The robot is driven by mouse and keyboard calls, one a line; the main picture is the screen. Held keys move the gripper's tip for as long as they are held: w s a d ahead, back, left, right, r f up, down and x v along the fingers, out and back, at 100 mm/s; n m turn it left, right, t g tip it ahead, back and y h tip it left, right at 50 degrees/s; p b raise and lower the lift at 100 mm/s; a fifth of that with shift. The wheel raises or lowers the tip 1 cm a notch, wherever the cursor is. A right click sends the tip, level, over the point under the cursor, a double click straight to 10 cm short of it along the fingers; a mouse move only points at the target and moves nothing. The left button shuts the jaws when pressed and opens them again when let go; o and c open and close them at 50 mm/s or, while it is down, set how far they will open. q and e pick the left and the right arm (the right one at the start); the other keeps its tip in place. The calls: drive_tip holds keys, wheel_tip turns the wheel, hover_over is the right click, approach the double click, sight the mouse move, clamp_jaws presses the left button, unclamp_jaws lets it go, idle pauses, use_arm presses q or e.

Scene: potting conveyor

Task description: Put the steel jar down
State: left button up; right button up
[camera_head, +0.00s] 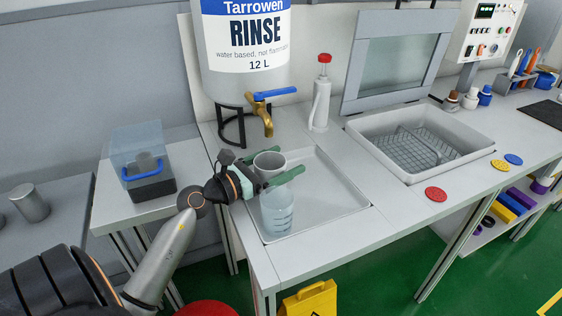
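The steel jar (269,161) is a grey, open-topped cup between the green fingers of my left gripper (280,166). The gripper is shut on it, and the jar looks upright. It is over the back left part of a shallow white tray (335,205) on the bench. I cannot tell whether its base, hidden by the gripper, touches the tray. A clear beaker (277,212) stands in the tray just in front of the gripper. My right gripper is not in view.
A rinse tank (243,85) with a brass tap (264,118) stands behind the tray. A white bottle (320,100) is behind right. A sink (375,128) lies right. A blue-clasped box (150,190) and a grey cylinder (30,205) are left. The tray's right side is clear.

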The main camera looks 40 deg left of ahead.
sight(256, 173)
use_arm(q)
drive_tip(key=shift+s+r, duration=0.1)
drive_tip(key=shift+r, duration=0.05)
drive_tip(key=b+v, duration=0.1)
drive_tip(key=v, duration=0.9)
drive_tip(key=shift+s+a+b, duration=0.1)
drive_tip(key=shift+s+b, duration=0.25)
drive_tip(key=shift+s, duration=0.05)
drive_tip(key=shift+s+a, duration=0.1)
drive_tip(key=shift+s, duration=0.4)
